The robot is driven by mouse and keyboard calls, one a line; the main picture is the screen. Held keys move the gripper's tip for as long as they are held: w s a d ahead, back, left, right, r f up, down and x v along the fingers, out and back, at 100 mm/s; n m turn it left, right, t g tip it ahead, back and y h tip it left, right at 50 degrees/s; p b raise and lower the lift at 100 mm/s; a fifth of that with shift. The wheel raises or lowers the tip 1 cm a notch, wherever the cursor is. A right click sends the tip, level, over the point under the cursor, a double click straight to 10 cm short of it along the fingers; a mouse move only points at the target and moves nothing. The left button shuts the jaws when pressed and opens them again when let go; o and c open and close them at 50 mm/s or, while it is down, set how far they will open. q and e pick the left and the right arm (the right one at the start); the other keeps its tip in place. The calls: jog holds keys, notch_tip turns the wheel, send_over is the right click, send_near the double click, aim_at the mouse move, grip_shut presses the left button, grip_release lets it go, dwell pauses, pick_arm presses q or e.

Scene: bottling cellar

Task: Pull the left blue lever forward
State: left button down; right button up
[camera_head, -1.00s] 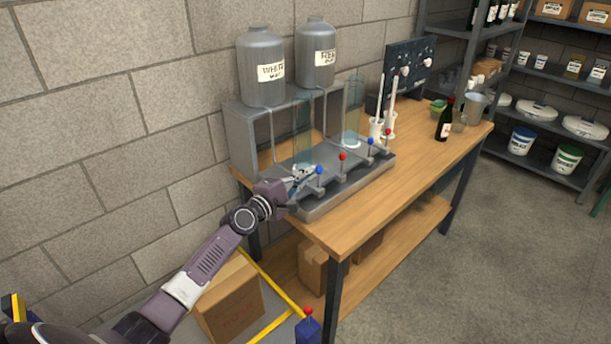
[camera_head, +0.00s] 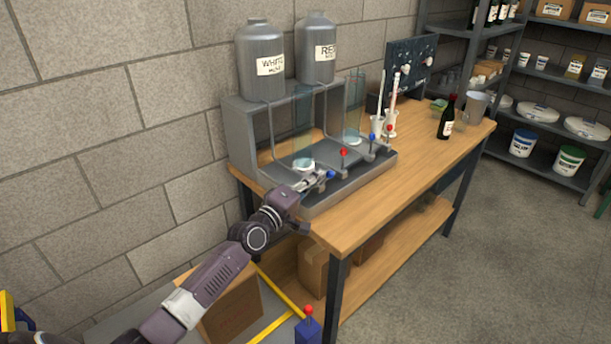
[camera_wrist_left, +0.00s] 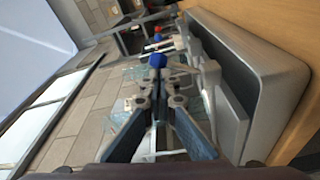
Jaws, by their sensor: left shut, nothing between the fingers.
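The left blue lever (camera_head: 331,174) stands at the near left end of the lever row on the grey filling machine (camera_head: 345,184). Its knob leans forward, toward the table's front edge. It also shows in the left wrist view as a blue knob (camera_wrist_left: 157,60), just beyond the fingertips. My left gripper (camera_head: 316,179) is shut and empty, right behind and beside this knob. In the left wrist view the gripper's fingers (camera_wrist_left: 158,88) come together below the knob. I cannot tell whether they touch it. My right gripper is not in view.
A red lever (camera_head: 343,152), another blue lever (camera_head: 373,137) and another red lever (camera_head: 389,128) follow along the row. Glass tubes stand behind them. A dark bottle (camera_head: 446,118) stands on the wooden table (camera_head: 425,150) to the right. A block wall lies behind.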

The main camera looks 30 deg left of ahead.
pick_arm(q)
jog(key=s+f+m, duration=0.1)
jog(key=s+f, duration=0.1)
jog(key=s, duration=1)
jog(key=shift+s+d+f+b, duration=0.25)
jog(key=shift+s+b, duration=0.1)
jog(key=shift+b, duration=0.05)
jog(key=shift+m, duration=0.3)
